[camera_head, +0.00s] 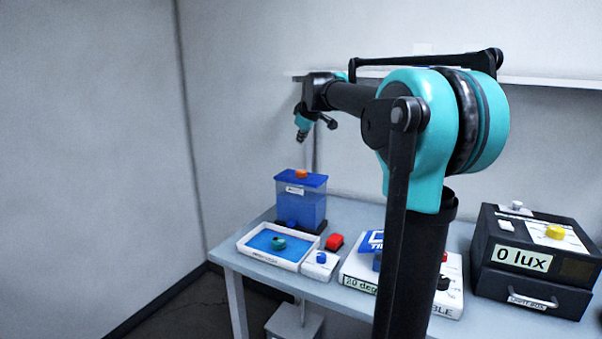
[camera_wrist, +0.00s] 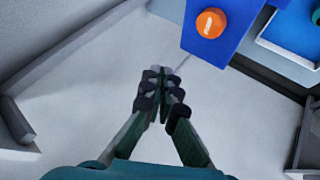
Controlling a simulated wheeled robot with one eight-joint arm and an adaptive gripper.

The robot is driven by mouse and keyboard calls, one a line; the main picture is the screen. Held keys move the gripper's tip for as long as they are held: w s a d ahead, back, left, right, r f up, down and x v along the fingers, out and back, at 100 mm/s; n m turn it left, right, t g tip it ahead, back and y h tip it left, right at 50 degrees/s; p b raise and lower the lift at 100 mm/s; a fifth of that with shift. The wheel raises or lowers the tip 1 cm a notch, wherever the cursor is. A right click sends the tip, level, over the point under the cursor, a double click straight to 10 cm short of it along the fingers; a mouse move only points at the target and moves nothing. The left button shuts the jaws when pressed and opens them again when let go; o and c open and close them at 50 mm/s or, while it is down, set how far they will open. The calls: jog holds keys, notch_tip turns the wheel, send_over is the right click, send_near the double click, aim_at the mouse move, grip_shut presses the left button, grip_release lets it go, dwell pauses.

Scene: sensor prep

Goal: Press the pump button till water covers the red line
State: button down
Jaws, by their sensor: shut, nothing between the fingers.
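A tank (camera_head: 314,207) with a clear, blue-tinted body and blue lid stands at the back left of the table. A round orange knob (camera_head: 301,174) sits on the lid; it also shows in the wrist view (camera_wrist: 210,23) with a pale mark. A white box with a blue button (camera_head: 321,257) stands beside the shallow tray. I cannot make out a red line. My gripper (camera_head: 302,136) is above the tank, apart from it. In the wrist view my gripper (camera_wrist: 155,73) is shut and empty, with the knob above and right of its fingertips.
The white tray (camera_head: 249,251) holds blue water and a teal object (camera_head: 278,243). A red item (camera_head: 335,241) lies near the blue button. A dark box reading "0 lux" (camera_head: 521,259) stands right. A wall shelf (camera_head: 550,80) runs behind my arm.

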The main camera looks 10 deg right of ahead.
aim_at(302, 172)
jog(key=shift+f, duration=0.15)
jog(key=shift+f, duration=4.3)
jog(key=shift+f, duration=0.15)
jog(key=shift+f, duration=0.25)
jog(key=shift+f, duration=0.7)
jog(key=shift+r, duration=1.1)
